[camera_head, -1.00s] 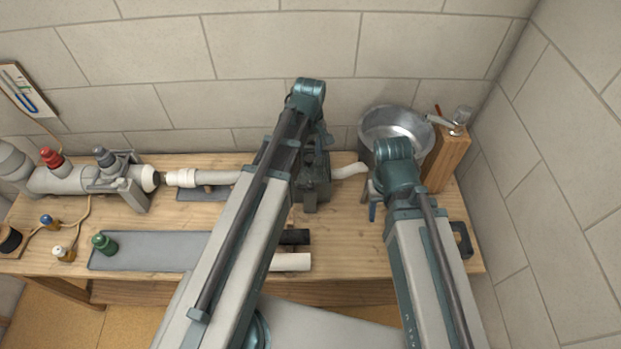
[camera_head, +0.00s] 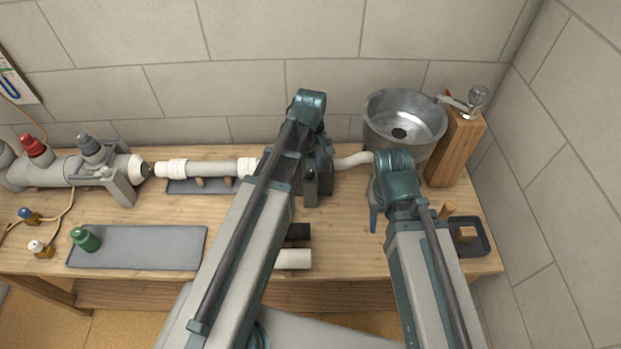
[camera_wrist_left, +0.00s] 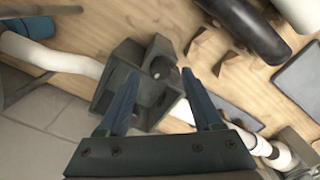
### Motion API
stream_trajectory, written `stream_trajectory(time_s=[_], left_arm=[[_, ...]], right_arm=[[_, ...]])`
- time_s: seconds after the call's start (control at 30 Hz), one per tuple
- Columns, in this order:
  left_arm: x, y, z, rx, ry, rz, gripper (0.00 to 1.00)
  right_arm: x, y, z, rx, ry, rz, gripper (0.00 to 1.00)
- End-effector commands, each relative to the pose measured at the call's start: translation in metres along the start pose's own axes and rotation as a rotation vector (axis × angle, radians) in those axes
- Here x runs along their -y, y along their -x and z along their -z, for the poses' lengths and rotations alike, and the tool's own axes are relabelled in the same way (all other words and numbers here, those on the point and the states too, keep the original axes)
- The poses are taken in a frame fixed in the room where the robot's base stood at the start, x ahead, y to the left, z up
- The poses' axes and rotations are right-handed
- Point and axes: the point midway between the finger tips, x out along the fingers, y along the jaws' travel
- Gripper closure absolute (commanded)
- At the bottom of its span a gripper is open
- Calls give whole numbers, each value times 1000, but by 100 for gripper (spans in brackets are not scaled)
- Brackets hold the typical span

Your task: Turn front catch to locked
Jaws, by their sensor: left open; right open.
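A dark grey boxy fixture (camera_wrist_left: 118,75) lies just beyond my left gripper (camera_wrist_left: 160,76) in the left wrist view. It has square openings and a small rounded part inside one. I cannot tell which part of it is the front catch or how that catch is turned. The two blue-grey fingers are spread apart with nothing gripped, and overlap the fixture in the picture; contact cannot be told. In the head view the fixture (camera_head: 311,187) is partly hidden by my left arm. My right gripper (camera_head: 374,218) hangs over the bench, right of the fixture, mostly hidden by its arm.
A white pipe (camera_head: 225,167) runs left of the fixture, and a curved one (camera_head: 352,160) leads right towards a metal basin (camera_head: 402,118). A wooden post (camera_head: 458,150) stands beside the basin.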

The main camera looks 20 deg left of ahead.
Motion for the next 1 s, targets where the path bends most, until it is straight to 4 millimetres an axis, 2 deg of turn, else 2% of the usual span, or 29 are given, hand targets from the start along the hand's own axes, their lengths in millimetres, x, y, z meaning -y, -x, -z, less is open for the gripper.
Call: stream_trajectory(time_s=[0.03,0.17,0.53,0.9,1.0], left_arm=[[0,-14,0,0,0,0,33],[0,-24,0,0,0,0,33],[0,-25,0,0,0,0,35],[0,-25,0,0,0,0,100],[0,-25,0,0,0,0,100]], right_arm=[[1,-14,1,0,0,0,50],[2,-23,1,0,0,0,50],[2,-25,1,0,0,0,50],[2,-25,2,0,0,0,50],[2,-25,2,0,0,0,50]])
